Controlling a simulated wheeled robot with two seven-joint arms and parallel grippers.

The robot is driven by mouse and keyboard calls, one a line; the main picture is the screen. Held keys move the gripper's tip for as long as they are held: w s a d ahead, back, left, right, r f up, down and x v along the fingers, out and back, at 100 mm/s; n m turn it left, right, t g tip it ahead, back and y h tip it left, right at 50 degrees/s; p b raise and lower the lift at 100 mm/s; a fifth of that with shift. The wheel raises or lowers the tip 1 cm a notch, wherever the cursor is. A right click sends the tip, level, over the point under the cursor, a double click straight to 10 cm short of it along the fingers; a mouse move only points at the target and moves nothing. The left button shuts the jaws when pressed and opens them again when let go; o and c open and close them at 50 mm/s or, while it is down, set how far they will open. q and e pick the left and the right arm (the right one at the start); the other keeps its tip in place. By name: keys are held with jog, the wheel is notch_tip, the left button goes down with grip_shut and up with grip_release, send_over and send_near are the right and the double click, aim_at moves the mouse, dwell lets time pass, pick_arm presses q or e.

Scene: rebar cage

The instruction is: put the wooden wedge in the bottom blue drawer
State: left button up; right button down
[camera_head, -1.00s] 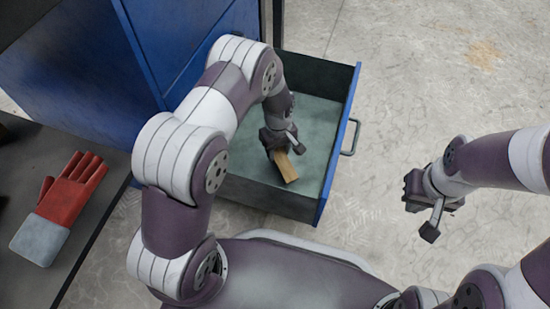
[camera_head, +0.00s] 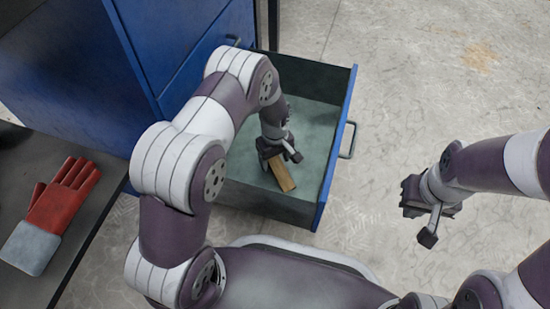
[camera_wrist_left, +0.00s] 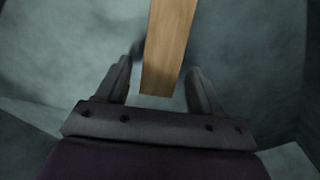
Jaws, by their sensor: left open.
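The wooden wedge (camera_head: 281,174) is a light brown block inside the open bottom blue drawer (camera_head: 334,180), over its grey-green floor. My left gripper (camera_head: 279,155) reaches down into the drawer at the wedge's upper end. In the left wrist view the wedge (camera_wrist_left: 168,45) lies between the two fingers of the left gripper (camera_wrist_left: 158,85), which stand apart with gaps on both sides. I cannot tell for sure whether the wedge rests fully on the drawer floor. My right gripper (camera_head: 425,212) hangs over the floor right of the drawer; its fingers are not clear.
The blue cabinet (camera_head: 180,50) stands behind the drawer. The drawer handle (camera_head: 349,139) sticks out to the right. A red and grey glove (camera_head: 62,205) lies on a dark surface at the left. The concrete floor (camera_head: 420,90) at the right is clear.

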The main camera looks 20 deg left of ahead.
pick_arm(q)
notch_tip(320, 180, up, 11)
jog(key=p, duration=0.8)
notch_tip(320, 180, up, 5)
jog(key=m, duration=0.1)
send_over(275, 161)
jog(key=s, duration=0.1)
jog(key=s+a+r+m, duration=0.2)
jog(key=s+r+m, duration=0.2)
jog(key=s+r, duration=0.2)
jog(key=s+a+r+m+t, duration=0.1)
jog(key=s+r+m, duration=0.2)
jog(key=s+r, duration=0.4)
jog(key=s, duration=0.2)
jog(key=shift+s+a+r+m, duration=0.15)
jog(key=shift+s+a+m, duration=0.2)
jog(key=shift+m, duration=0.05)
